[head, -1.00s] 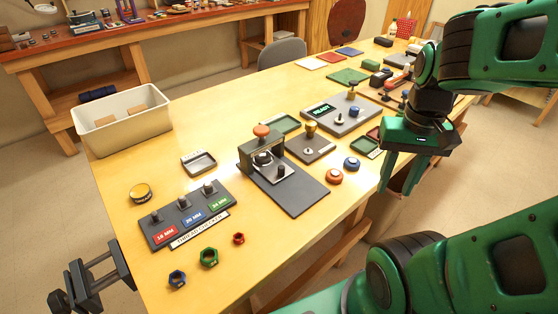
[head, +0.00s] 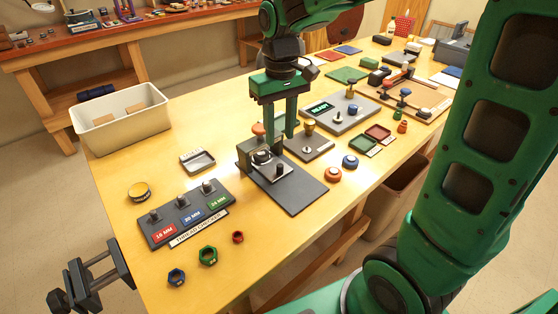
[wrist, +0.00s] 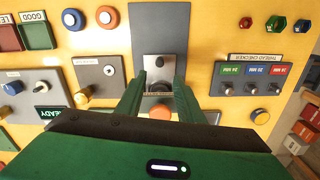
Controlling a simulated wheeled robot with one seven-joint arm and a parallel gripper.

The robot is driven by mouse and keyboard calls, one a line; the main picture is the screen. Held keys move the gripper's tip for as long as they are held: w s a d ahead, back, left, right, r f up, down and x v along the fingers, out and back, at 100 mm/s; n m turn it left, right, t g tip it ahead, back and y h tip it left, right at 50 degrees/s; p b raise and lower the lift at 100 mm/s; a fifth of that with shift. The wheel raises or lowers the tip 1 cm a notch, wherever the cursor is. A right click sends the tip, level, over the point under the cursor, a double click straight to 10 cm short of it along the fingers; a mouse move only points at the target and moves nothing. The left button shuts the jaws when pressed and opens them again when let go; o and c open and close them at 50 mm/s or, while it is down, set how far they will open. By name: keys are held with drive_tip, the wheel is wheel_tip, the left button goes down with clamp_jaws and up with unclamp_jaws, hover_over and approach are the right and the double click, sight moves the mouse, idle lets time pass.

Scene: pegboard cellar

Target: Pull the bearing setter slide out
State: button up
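The bearing setter is a dark upright frame (head: 245,152) with an orange knob (head: 258,129) on top, standing on a long dark base plate (head: 297,194). Its slide is a light grey plate (head: 268,173) with a dark upright knob (head: 279,169) near its front end. In the wrist view the slide knob (wrist: 159,61) is just beyond the fingertips, and the orange knob (wrist: 160,112) lies between the fingers. My gripper (head: 281,140) points down above the setter, with its fingers apart. The gap between the fingertips (wrist: 162,82) looks empty. The rear of the slide is partly hidden by the frame.
A thread checker (head: 187,215) with several posts stands at the front left, with coloured nuts before it. A cream bin (head: 124,122) stands at left.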

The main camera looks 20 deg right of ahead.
sight(280, 165)
wheel_tip(280, 165, down, 10)
idle(0.5)
clamp_jaws()
